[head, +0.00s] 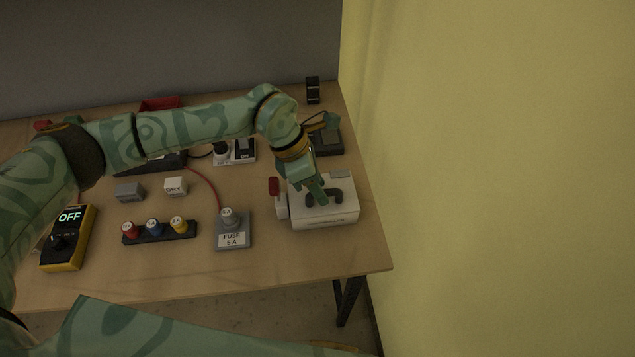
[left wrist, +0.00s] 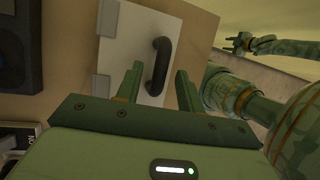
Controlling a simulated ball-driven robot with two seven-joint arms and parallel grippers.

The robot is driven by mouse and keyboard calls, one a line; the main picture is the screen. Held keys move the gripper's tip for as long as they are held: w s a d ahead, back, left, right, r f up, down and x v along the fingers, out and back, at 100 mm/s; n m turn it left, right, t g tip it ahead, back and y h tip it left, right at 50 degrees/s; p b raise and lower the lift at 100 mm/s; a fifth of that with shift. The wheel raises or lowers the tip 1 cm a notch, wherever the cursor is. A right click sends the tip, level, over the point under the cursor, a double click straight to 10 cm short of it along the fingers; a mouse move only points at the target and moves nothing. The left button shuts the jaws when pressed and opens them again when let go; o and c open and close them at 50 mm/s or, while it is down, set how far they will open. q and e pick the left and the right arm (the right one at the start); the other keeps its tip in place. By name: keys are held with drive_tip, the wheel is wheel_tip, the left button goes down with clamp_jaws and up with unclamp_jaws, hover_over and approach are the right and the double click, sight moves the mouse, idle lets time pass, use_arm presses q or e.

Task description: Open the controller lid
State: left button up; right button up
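The controller is a white box (head: 325,216) at the right of the table, with a flat lid that looks closed. A dark arched handle (head: 336,194) stands on the lid. In the left wrist view the white lid (left wrist: 185,20) shows two grey hinge-like plates on its left edge, and the handle (left wrist: 158,66) stands upright in the picture. My left gripper (head: 322,199) is over the lid at the handle. Its fingers (left wrist: 158,86) are apart, one on each side of the handle, with no clear contact. My right gripper (left wrist: 238,43) is small in the left wrist view, away from the box.
A red-ended lever (head: 273,187) stands at the box's left side. A grey fuse block (head: 233,236) is left of it, then a rail (head: 160,233) with coloured knobs and a yellow meter (head: 68,240) reading OFF. A dark device (head: 326,141) is behind the box. The table's right edge is close.

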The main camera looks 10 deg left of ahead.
use_arm(q)
clamp_jaws()
